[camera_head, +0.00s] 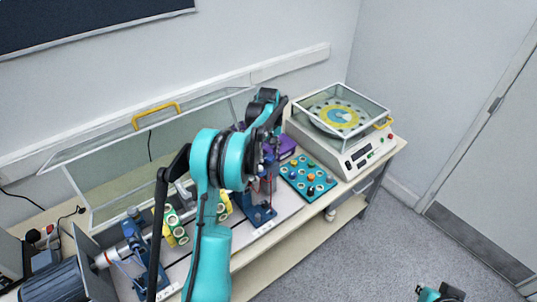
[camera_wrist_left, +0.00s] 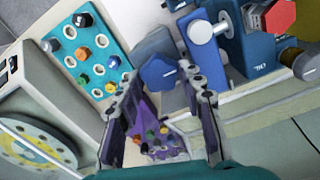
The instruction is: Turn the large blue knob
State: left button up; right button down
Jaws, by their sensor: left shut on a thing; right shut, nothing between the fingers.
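The large blue knob (camera_wrist_left: 159,73) is a lobed, star-like knob in the middle of the left wrist view, on top of a grey-blue fixture. My left gripper (camera_wrist_left: 161,82) has one finger on each side of the knob and is shut on it. The finger contact is only partly visible. In the head view my left arm hides the knob, and its hand is mostly hidden behind the arm too. A teal and black part of my right arm shows at the bottom right edge of the head view; its gripper is outside the picture.
A teal panel with several coloured knobs (camera_head: 296,170) is close by on the bench. A purple box (camera_head: 287,147) stands behind it. A blue fixture with a red hexagonal knob (camera_wrist_left: 280,15) is beside the gripper. A covered turntable machine (camera_head: 342,125) stands at the right.

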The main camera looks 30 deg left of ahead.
aim_at(269, 156)
pick_arm(q)
jog(key=o, duration=1.2)
jog(key=shift+c, duration=0.2)
notch_tip(269, 156, up, 12)
jog(key=shift+d, duration=0.1)
dwell(0.4)
